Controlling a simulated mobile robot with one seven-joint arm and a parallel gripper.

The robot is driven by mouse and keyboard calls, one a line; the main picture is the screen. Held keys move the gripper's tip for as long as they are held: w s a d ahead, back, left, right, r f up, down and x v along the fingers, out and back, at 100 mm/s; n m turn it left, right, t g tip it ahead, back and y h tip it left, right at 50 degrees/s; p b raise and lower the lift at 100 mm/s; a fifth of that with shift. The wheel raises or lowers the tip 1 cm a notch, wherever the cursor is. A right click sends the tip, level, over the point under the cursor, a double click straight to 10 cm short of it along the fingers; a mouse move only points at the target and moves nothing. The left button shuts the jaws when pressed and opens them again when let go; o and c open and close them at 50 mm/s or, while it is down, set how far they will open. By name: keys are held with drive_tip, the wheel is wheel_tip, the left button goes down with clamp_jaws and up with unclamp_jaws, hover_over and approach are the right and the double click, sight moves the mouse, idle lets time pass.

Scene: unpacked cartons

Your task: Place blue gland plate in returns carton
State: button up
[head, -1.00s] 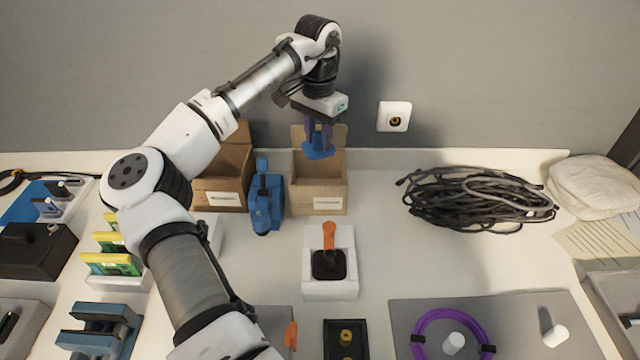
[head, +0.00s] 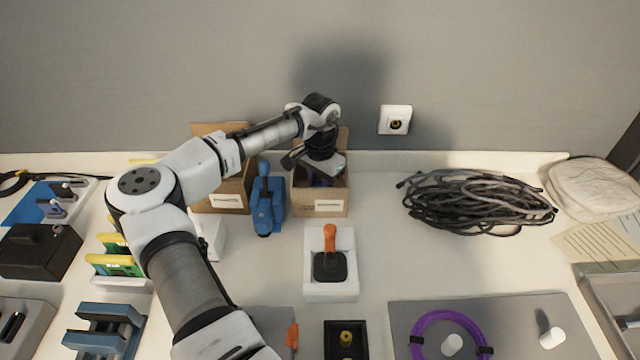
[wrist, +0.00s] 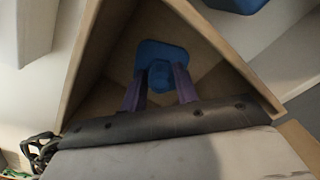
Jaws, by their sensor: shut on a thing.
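The blue gland plate (wrist: 161,53) shows in the wrist view between the two purple fingers of my gripper (wrist: 160,82). My gripper is shut on its raised middle part. The plate is down inside an open cardboard carton (head: 331,207), the right one of two, with a label on its front that I cannot read. In the head view my wrist hides most of the carton's opening, and the plate is hidden there. I cannot tell whether the plate touches the carton's floor.
A second labelled carton (head: 222,201) stands to the left, with a blue clamp-like tool (head: 265,205) between the two. A white stand (head: 331,286) with an orange-handled tool is in front. A coil of black cable (head: 475,205) lies to the right. A wall is close behind.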

sight(320, 184)
drive_tip(key=o, duration=1)
drive_tip(key=shift+f, duration=0.1)
drive_tip(key=shift+c, duration=0.2)
wheel_tip(320, 184, up, 12)
drive_tip(key=b, duration=0.1)
